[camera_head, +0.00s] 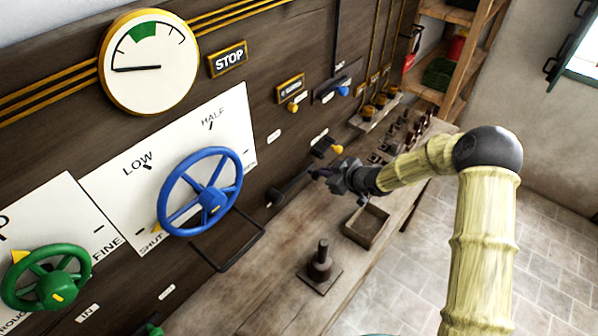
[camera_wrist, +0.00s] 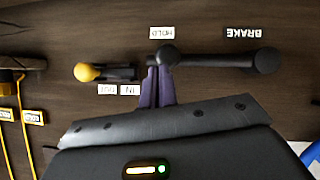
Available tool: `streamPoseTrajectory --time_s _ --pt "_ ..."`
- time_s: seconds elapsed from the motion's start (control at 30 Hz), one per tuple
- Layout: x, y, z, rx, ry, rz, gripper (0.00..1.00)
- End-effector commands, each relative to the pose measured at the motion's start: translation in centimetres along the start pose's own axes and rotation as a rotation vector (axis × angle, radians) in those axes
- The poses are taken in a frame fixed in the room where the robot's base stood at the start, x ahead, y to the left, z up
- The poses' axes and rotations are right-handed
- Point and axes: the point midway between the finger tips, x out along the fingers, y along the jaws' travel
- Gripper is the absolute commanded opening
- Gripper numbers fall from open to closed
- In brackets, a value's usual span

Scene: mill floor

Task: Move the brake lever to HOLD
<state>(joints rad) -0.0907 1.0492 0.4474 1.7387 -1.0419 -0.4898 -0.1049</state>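The brake lever (camera_head: 292,187) is a dark bar on the wooden panel. In the wrist view the brake lever (camera_wrist: 212,58) runs nearly level from its round pivot, below the upside-down BRAKE label (camera_wrist: 243,32), to a round black knob (camera_wrist: 168,55). The knob is close beside the upside-down HOLD label (camera_wrist: 161,33). My gripper (camera_head: 319,174) is at the knob end of the lever. In the wrist view its purple fingers (camera_wrist: 156,72) look close together, with their tips beside the knob. I cannot tell whether they touch it.
A yellow-knobbed lever (camera_wrist: 88,72) with IN and OUT labels sits close by. A blue handwheel (camera_head: 210,198) and wire bracket (camera_head: 232,262) are left of my gripper. An open wooden box (camera_head: 367,227) and a dark post (camera_head: 320,262) stand on the bench (camera_head: 265,300) below.

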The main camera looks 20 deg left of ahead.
Motion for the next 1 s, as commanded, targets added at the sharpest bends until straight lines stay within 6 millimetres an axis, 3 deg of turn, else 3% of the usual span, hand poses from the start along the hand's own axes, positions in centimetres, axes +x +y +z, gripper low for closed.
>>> streamPoseTrajectory --time_s 0.63,1.0 --pt "0.1 0.1 -0.6 -0.001 0.017 0.003 0.00" --pt "-2.4 1.0 -2.8 -0.002 0.014 0.000 0.00"
